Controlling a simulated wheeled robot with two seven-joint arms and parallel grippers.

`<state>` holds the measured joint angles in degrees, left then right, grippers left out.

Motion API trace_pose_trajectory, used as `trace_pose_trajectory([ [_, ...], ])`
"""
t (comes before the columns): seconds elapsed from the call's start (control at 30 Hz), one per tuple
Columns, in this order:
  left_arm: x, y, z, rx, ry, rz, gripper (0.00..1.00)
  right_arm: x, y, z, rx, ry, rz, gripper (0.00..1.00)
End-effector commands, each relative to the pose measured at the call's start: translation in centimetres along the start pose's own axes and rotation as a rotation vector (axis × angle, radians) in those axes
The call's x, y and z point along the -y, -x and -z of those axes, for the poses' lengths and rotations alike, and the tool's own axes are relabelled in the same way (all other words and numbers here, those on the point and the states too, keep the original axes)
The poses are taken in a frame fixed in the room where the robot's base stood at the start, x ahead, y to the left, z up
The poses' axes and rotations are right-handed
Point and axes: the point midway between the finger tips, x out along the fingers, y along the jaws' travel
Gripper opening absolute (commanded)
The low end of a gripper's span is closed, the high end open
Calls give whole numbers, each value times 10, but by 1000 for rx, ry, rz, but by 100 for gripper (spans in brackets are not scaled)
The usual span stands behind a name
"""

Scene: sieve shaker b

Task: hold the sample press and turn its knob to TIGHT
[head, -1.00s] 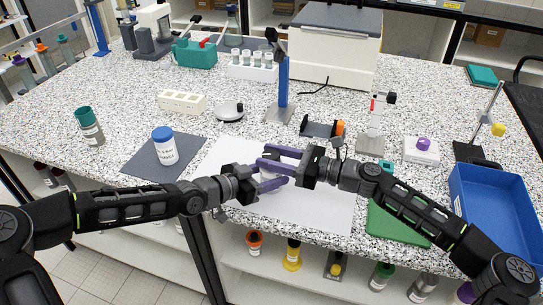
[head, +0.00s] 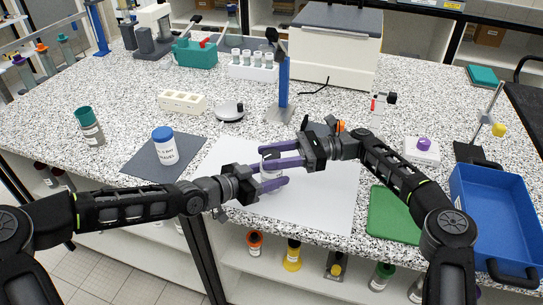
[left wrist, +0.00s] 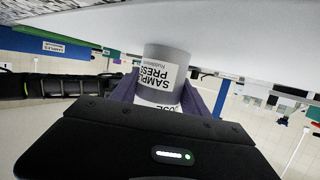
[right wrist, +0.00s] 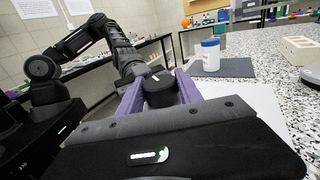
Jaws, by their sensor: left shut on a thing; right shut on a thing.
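The sample press is a small grey-white cylinder (left wrist: 168,58) with a printed SAMPLE PRESS label in the left wrist view. A second label, partly hidden, ends in "OSE". In the head view the press (head: 271,168) shows only in part between the purple fingers. My left gripper (head: 274,178) is shut on its body, just above the white sheet. My right gripper (head: 266,156) comes from the right and is shut on the black knob (right wrist: 160,92) on top. A short white mark shows on the knob. I cannot read which setting it points to.
A white sheet (head: 322,205) lies below the grippers. A white jar with a blue lid (head: 164,146) stands on a dark mat at left. A blue stand (head: 284,90) is behind; a green mat (head: 396,214) and blue tray (head: 497,213) are at right.

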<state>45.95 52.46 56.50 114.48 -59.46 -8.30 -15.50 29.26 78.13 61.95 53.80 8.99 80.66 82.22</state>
Motion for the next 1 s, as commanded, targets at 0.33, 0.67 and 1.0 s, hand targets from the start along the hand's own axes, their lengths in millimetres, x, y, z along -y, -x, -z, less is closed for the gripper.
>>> trace_pose_trajectory([
  [0.33, -2, 0, 1, 0, -3, -3, 0, 0, 0, 2, -4, -3, 1, 43],
  [0.67, -1, 0, 0, 0, -2, -1, 0, 0, 0, 1, -2, -2, -1, 64],
  [1.0, 0, 0, 0, -1, -1, 0, 0, 0, 0, -7, -2, -1, -1, 64],
])
